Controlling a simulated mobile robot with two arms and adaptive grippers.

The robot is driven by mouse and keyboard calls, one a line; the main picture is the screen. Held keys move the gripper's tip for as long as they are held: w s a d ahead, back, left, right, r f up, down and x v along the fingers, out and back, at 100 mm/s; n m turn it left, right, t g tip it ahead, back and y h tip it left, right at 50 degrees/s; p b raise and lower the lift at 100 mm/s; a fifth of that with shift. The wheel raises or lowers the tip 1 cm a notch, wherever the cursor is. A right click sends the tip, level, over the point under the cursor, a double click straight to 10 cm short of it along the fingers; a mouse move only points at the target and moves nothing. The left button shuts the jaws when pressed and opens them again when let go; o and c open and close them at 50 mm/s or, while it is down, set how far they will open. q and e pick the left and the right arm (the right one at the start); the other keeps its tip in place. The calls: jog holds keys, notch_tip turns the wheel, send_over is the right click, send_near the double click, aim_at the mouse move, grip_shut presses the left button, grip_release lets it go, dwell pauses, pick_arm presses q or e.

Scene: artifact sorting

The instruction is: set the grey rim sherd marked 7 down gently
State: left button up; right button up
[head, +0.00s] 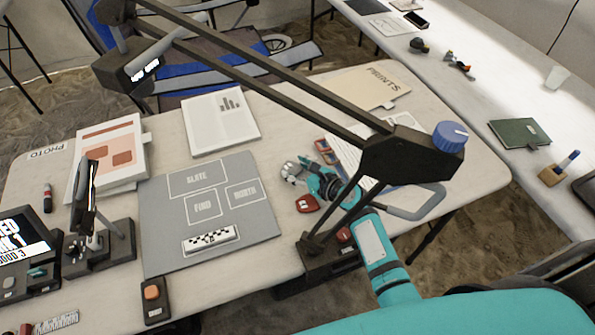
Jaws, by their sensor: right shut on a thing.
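My right gripper (298,174) is above the table, just right of the grey board (165,245) with boxes labelled SLATE, FIND and NORTH. Its jaws are shut on a small grey piece at their tips, taken as the grey rim sherd (289,169). The piece is too small to read a 7 on it, and the fingers partly cover it. I cannot tell whether it touches the table. The three boxes on the board look empty. My left gripper is not in view.
A dark lamp arm (250,70) with a blue knob (450,136) crosses above the table near my right arm. A red object (307,204) lies close below the gripper. A checkered scale bar (210,239) lies on the board. Bare tabletop (281,125) shows behind the gripper.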

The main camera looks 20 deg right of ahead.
jog(key=shift+f, duration=0.35)
